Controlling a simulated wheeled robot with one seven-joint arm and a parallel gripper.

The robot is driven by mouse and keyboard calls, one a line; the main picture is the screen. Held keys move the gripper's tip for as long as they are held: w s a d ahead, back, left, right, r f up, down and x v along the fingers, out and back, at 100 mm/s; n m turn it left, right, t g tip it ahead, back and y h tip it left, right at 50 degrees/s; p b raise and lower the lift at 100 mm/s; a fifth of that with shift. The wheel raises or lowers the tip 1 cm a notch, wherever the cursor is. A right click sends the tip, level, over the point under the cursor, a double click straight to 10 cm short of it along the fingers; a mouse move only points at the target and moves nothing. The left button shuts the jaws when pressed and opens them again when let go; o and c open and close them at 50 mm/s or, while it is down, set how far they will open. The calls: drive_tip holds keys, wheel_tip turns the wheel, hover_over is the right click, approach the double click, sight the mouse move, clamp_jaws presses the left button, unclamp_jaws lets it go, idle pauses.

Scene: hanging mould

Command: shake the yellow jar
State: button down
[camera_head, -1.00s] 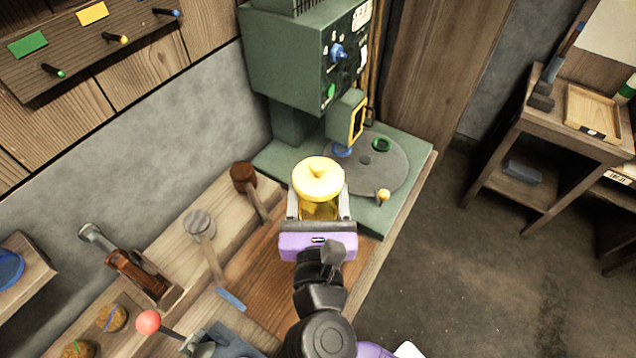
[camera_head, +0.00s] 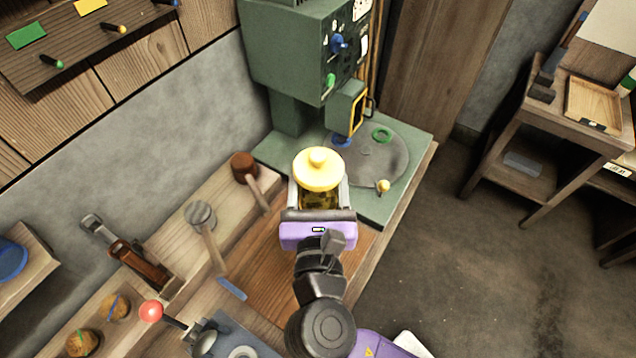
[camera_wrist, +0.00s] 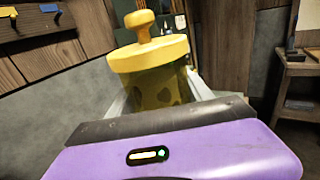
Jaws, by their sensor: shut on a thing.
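The yellow jar (camera_head: 319,171) has a pale yellow lid with a round knob and a see-through yellow body with dark patches inside. My gripper (camera_head: 319,197) is shut on the jar, with one finger on each side of its body. The jar is held up over the workbench, in front of the green machine. In the wrist view the jar (camera_wrist: 152,72) fills the upper middle, tilted slightly, its lid on. The lower part of the jar is hidden behind my purple gripper body.
A green machine (camera_head: 295,55) with a round grey plate (camera_head: 370,165) stands behind the jar. Mallets (camera_head: 244,166) and a clamp-like tool (camera_head: 135,262) lie along the bench to the left. A red-knobbed lever (camera_head: 151,311) is at front left. A wooden side table (camera_head: 560,130) stands at right, with open floor between.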

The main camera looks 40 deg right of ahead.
drive_tip(key=shift+r, duration=0.3)
wheel_tip(320, 180, down, 7)
drive_tip(key=b, duration=0.3)
idle(0.3)
